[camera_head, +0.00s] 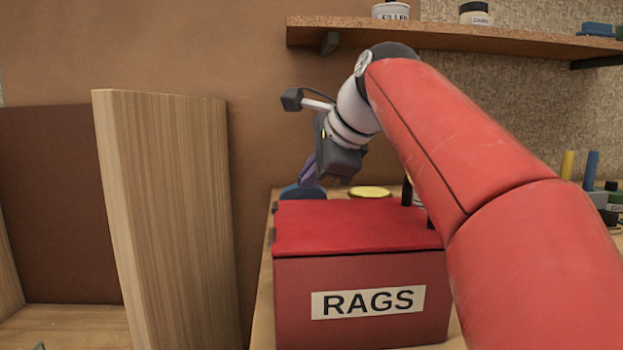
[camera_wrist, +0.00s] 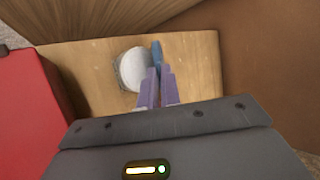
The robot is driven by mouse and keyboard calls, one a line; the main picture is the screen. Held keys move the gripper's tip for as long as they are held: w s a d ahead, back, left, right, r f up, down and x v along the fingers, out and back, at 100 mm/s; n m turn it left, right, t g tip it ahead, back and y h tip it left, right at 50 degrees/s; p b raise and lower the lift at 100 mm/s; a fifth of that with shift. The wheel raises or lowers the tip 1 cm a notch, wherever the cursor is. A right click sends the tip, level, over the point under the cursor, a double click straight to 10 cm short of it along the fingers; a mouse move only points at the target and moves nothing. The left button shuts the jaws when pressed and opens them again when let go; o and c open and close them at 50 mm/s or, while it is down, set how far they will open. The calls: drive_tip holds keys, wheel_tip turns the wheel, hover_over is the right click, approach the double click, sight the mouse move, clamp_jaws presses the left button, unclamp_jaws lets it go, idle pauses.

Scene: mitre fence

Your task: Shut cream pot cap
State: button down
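The cream pot (camera_wrist: 132,70) shows in the wrist view as a round white top on the wooden bench. A blue cap (camera_wrist: 156,54) stands raised beside it, seen nearly edge-on. In the head view the blue cap (camera_head: 303,192) shows behind the red box, and the pot's lower part is hidden. My gripper (camera_wrist: 159,70) has purple fingers close together, with only a narrow gap. The tips overlap the near end of the cap in the wrist view; I cannot tell whether they touch it. In the head view my gripper (camera_head: 306,178) points down just above the cap.
A red RAGS box (camera_head: 350,255) stands in front of the pot. A yellow-topped round item (camera_head: 370,192) is behind it to the right. A tall wooden board (camera_head: 165,215) stands at left. A shelf (camera_head: 450,38) with jars runs above.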

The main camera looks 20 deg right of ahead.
drive_tip(key=shift+s+f+t+b, duration=0.3)
drive_tip(key=shift+b, duration=0.15)
drive_tip(key=c, duration=1.6)
unclamp_jaws()
drive_tip(key=shift+r, duration=0.1)
drive_tip(key=p+v, duration=0.1)
drive_tip(key=v, duration=0.6)
drive_tip(key=shift+s, duration=0.3)
drive_tip(key=shift+r, duration=0.15)
